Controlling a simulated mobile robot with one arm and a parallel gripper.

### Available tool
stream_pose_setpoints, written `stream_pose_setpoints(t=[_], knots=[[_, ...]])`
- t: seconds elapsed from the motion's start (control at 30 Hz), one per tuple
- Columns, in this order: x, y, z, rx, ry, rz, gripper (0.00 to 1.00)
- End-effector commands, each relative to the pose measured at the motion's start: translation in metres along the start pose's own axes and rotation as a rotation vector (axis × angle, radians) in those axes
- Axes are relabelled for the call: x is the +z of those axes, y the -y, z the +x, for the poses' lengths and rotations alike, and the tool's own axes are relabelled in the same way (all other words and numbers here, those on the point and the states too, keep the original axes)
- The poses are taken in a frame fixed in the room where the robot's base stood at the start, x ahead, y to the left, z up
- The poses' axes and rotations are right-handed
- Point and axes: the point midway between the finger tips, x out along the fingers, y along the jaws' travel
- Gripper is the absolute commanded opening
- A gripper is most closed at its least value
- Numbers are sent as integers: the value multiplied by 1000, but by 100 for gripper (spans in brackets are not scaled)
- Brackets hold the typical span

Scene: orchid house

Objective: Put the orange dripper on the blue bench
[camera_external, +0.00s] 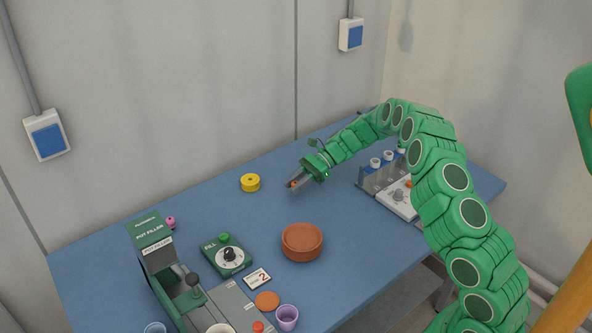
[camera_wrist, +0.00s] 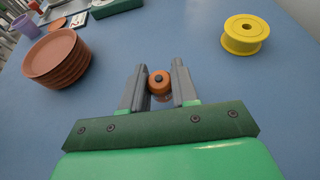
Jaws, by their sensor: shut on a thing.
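The orange dripper (camera_wrist: 159,84) is a small round piece with a dark centre. My gripper (camera_wrist: 158,85) is shut on it, with one grey finger on each side. In the external view the dripper (camera_external: 293,183) shows as a small orange spot at the tip of my gripper (camera_external: 295,181). The gripper is over the middle of the blue bench (camera_external: 345,245), low near its top. I cannot tell whether the dripper touches the bench. The bench top also fills most of the wrist view (camera_wrist: 215,80).
A yellow spool (camera_external: 250,182) lies left of my gripper. A stack of terracotta saucers (camera_external: 302,242) stands nearer the front. A green pot filler (camera_external: 155,245) and a dial box (camera_external: 227,257) are at the left. A rack with white-capped tubes (camera_external: 375,178) is at the right. Bench around my gripper is clear.

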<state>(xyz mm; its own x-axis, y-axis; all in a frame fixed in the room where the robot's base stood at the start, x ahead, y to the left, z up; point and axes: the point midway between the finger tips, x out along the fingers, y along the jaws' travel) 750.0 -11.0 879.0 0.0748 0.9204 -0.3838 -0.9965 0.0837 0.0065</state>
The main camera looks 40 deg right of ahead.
Motion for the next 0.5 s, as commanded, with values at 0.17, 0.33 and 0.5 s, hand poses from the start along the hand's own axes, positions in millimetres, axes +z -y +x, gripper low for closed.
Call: stream_pose_setpoints(t=[0.17,0.33,0.5], knots=[[-16,0,7,1,0,0,1],[-16,0,7,0,1,-1,1],[-18,0,8,1,1,0,1]])
